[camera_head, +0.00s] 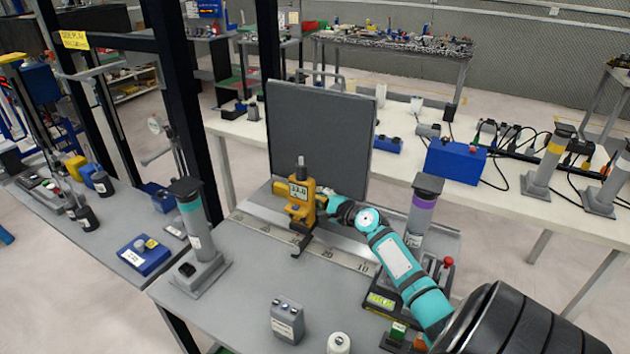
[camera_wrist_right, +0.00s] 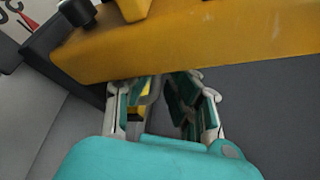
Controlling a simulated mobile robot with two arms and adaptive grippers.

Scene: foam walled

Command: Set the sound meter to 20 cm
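The sound meter (camera_head: 301,197) is a yellow body with a small display and a dark top, standing on a rail in front of a dark foam panel. A dark hooked foot reaches from it over the ruler (camera_head: 345,261). The foot sits left of a label that seems to read 20; the digits are small. My right gripper (camera_head: 334,202) is at the meter's right side. In the right wrist view, the meter's yellow body (camera_wrist_right: 200,45) crosses above my right gripper (camera_wrist_right: 165,90). Its fingers are partly apart, with a gap and no held thing visible. My left gripper is out of view.
The dark panel (camera_head: 322,135) stands upright behind the rail. A teal-banded post (camera_head: 197,225) is left, a purple-banded post (camera_head: 421,210) right behind my arm. A grey box (camera_head: 287,319) and white cylinder (camera_head: 338,343) stand in front. The table between box and ruler is clear.

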